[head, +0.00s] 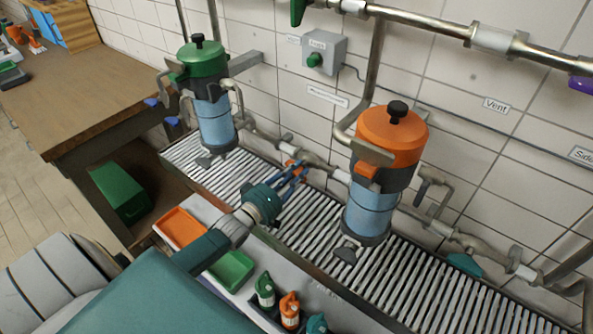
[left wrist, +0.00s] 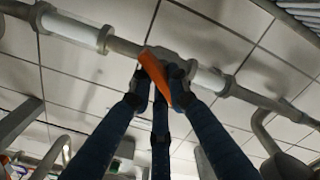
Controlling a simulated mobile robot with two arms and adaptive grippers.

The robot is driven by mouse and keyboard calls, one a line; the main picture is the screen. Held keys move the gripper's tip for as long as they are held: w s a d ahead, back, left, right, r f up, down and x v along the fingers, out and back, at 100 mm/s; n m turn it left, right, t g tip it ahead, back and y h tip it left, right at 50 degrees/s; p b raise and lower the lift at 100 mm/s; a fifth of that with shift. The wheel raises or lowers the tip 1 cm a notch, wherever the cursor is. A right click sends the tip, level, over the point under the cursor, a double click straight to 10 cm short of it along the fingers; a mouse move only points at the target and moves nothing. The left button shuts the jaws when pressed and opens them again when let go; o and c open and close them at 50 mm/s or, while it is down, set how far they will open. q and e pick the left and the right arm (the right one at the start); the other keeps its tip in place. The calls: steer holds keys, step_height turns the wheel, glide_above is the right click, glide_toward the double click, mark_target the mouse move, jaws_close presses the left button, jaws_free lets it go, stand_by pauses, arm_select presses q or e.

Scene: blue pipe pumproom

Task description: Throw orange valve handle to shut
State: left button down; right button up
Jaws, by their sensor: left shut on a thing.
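The orange valve handle (head: 292,165) sits on the low grey pipe behind the slatted grate, between the green-topped and orange-topped vessels. In the left wrist view the orange handle (left wrist: 157,72) stands out from the pipe (left wrist: 125,46) at the valve body. My left gripper (head: 300,170) reaches over the grate and its dark fingers are shut on the handle. In the left wrist view the left gripper (left wrist: 159,82) has fingers on both sides of the handle, which partly hide it. My right gripper is not in view.
The orange-topped vessel (head: 390,140) stands close to the right of my gripper; the green-topped vessel (head: 208,90) stands to the left. The slatted grate (head: 410,280) runs below.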

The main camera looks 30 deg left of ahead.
arm_select(q)
steer(key=m, duration=0.5)
steer(key=shift+f+m, duration=0.15)
steer(key=shift+m, duration=0.25)
steer(key=m, duration=0.4)
steer(key=shift+d+f+m, duration=0.1)
steer(key=shift+f+m, duration=0.05)
steer(key=shift+m, duration=0.55)
steer(key=c, duration=1.7)
jaws_free()
steer(key=shift+o, duration=0.2)
steer(key=s+a, duration=0.1)
steer(key=s, duration=1.1)
